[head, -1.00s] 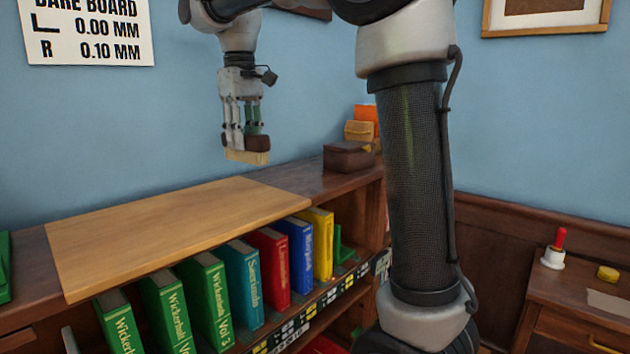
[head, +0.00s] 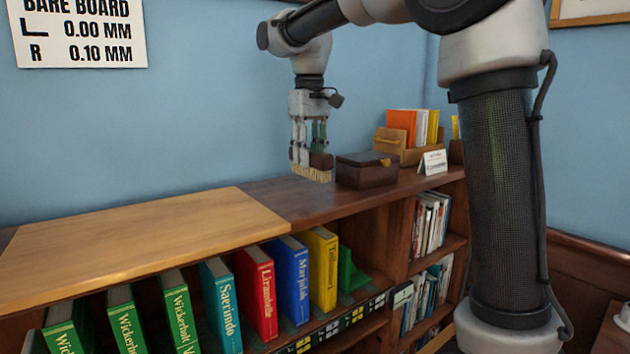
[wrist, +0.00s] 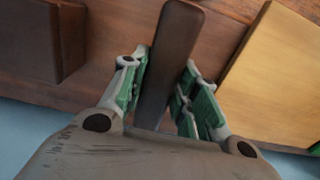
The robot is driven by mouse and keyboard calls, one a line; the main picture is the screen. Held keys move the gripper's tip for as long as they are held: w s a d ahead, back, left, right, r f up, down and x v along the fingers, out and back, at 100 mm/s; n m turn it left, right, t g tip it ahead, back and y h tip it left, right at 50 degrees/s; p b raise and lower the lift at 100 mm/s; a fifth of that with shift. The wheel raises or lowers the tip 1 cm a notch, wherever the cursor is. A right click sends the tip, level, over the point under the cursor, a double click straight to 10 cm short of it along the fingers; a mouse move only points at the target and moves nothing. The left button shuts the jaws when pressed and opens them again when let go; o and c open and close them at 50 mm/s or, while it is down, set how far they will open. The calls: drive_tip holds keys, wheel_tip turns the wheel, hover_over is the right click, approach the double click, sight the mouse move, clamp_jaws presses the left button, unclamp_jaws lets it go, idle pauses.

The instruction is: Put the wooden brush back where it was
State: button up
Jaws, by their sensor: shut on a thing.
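The wooden brush (head: 320,161) has a dark brown wooden back and pale bristles pointing down. My gripper (head: 309,150) is shut on its back and holds it over the dark top of the bookcase, just left of the dark brown box (head: 366,171). The bristle tips are close to the top; I cannot tell whether they touch it. In the wrist view the brush's dark back (wrist: 172,55) lies between my two green-padded fingers.
A light wooden board (head: 150,235) covers the bookcase top (head: 285,196) at left. A card holder (head: 395,148) and a small white sign (head: 433,162) stand right of the box. Coloured books (head: 290,280) fill the shelf below.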

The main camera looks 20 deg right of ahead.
sight(310, 175)
drive_tip(key=shift+f, duration=2.6)
drive_tip(key=shift+f, duration=0.1)
drive_tip(key=o, duration=1)
